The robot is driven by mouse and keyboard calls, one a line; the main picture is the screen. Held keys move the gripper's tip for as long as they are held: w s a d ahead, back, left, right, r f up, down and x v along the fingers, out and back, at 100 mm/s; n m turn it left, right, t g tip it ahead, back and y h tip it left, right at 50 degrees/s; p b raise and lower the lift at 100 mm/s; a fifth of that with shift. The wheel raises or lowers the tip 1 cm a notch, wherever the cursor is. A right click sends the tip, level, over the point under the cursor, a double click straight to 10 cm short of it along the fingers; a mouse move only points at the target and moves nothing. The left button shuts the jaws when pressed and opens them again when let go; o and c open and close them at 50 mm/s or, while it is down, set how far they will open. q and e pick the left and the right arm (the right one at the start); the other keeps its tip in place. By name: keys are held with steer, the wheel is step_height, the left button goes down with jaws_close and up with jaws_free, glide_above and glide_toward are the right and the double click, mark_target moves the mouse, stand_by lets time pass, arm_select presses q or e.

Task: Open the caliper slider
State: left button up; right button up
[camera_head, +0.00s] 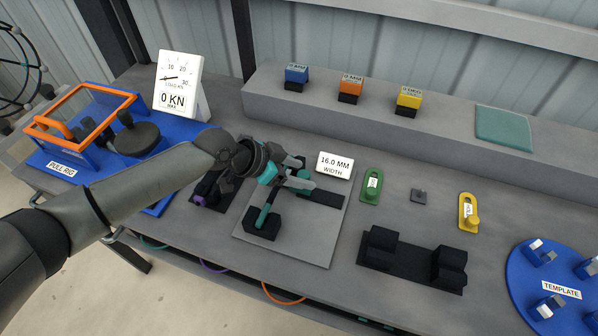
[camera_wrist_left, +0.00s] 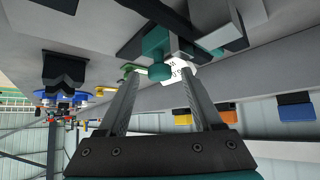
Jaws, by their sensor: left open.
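The caliper stands on a grey plate (camera_head: 290,243) in the middle of the bench, with black blocks and teal parts. Its front black block (camera_head: 261,228) carries a teal bar (camera_head: 266,214). A white readout (camera_head: 335,165) beside it reads 16.0 MM WIDTH. My left gripper (camera_head: 301,177) is open over the caliper and hides part of it in the head view. In the left wrist view, a round teal knob (camera_wrist_left: 160,72) on a teal block (camera_wrist_left: 156,42) appears between the tips of my open left gripper (camera_wrist_left: 163,75). Contact cannot be told. My right gripper is not in view.
The blue pull rig (camera_head: 70,168) and a load gauge (camera_head: 180,85) stand left. Green (camera_head: 371,188) and yellow (camera_head: 468,215) tags and a black double-block fixture (camera_head: 410,262) lie right. A blue round template (camera_head: 530,262) is at far right. Coloured blocks sit on the rear ledge (camera_head: 440,125).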

arm_select(q)
steer(key=shift+c, duration=0.4)
jaws_close()
stand_by(1.1)
